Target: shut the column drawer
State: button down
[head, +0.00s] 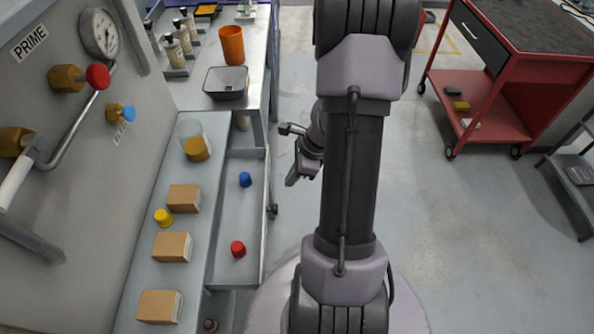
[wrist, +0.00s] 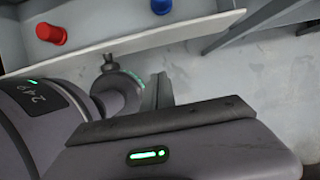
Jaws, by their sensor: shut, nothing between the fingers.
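A shallow grey drawer (head: 228,212) stands pulled out from under the counter's right side in the head view. A blue cap (head: 245,180) and a red cap (head: 238,249) lie inside it. My gripper (head: 291,181) is to the right of the drawer's front, apart from it in the picture, shut and empty. In the wrist view the drawer's pale front wall (wrist: 130,43) runs across the top, with the red cap (wrist: 50,34) and blue cap (wrist: 162,6) behind it. Whether the gripper touches the front is not clear. My arm hides part of the floor.
The counter holds several cardboard boxes (head: 172,247), a yellow cap (head: 163,217) and a clear jar (head: 193,140). A grey panel with valves (head: 60,150) rises at left. A red cart (head: 505,100) stands at upper right. Open floor (head: 450,230) lies right of my arm.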

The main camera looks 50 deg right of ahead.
jog(key=w+a, duration=0.1)
jog(key=w+a+f, duration=0.1)
jog(key=w+a, duration=0.1)
jog(key=shift+w+b, duration=0.15)
jog(key=shift+b, duration=0.25)
jog(key=shift+r, duration=0.1)
jog(key=p, duration=0.1)
send_over(225, 190)
jog(key=s+d, duration=0.1)
jog(key=s, duration=0.1)
jog(key=shift+w+d, duration=0.1)
jog(key=shift+d, duration=0.1)
jog(key=shift+r, duration=0.1)
